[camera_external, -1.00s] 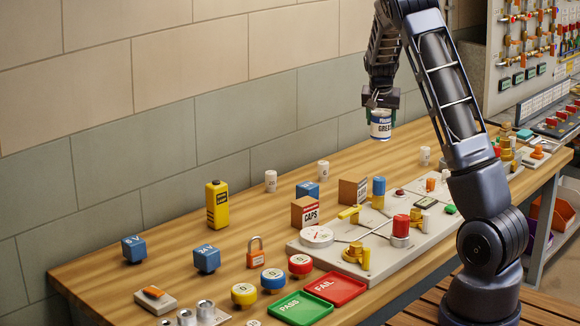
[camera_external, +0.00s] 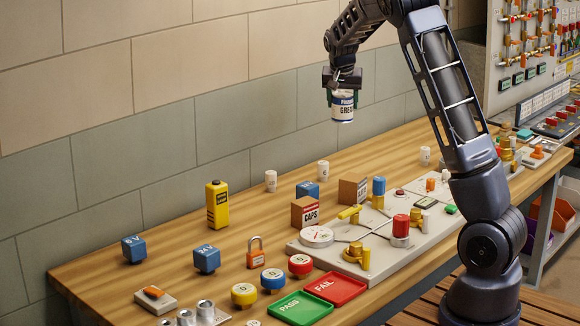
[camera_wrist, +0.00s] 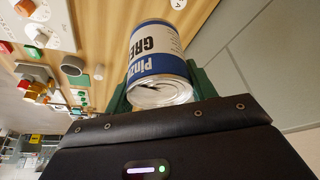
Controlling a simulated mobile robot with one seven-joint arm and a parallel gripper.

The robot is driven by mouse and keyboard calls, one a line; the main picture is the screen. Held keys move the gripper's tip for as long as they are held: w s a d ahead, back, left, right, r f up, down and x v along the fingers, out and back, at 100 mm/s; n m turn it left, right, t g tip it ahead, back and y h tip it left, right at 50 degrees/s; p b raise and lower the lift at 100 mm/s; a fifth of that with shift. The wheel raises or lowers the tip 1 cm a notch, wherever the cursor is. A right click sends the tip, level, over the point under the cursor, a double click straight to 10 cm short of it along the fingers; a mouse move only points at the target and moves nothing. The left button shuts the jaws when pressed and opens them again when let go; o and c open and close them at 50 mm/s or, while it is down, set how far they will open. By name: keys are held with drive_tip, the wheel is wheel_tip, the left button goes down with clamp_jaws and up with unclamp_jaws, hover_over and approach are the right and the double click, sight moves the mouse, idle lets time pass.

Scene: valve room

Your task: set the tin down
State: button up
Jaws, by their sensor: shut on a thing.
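The tin (camera_external: 343,106) is white and blue with a label that partly reads "GRE". My gripper (camera_external: 343,92) is shut on it and holds it upright in the air above the back of the wooden bench. In the wrist view the tin (camera_wrist: 156,62) sits between the green fingers of my gripper (camera_wrist: 158,88), with its metal end facing the camera. The tin is well clear of the bench top and of the things on it.
The wooden bench (camera_external: 150,205) has free room along the wall. Two cardboard boxes (camera_external: 305,210), a blue cube (camera_external: 308,189) and white cylinders (camera_external: 324,170) stand below the tin.

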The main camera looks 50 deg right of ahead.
drive_tip(key=w+a+n, duration=0.1)
drive_tip(key=w+a, duration=0.2)
drive_tip(key=a, duration=1.3)
drive_tip(key=w+a+n, duration=0.1)
drive_tip(key=w+a, duration=0.2)
drive_tip(key=a, duration=1.3)
drive_tip(key=shift+t, duration=0.3)
wheel_tip(320, 180, down, 20)
drive_tip(key=shift+w+r, duration=0.1)
drive_tip(key=shift+r, duration=0.05)
drive_tip(key=shift+f, duration=0.2)
drive_tip(key=o, duration=1.2)
drive_tip(key=shift+r, duration=0.1)
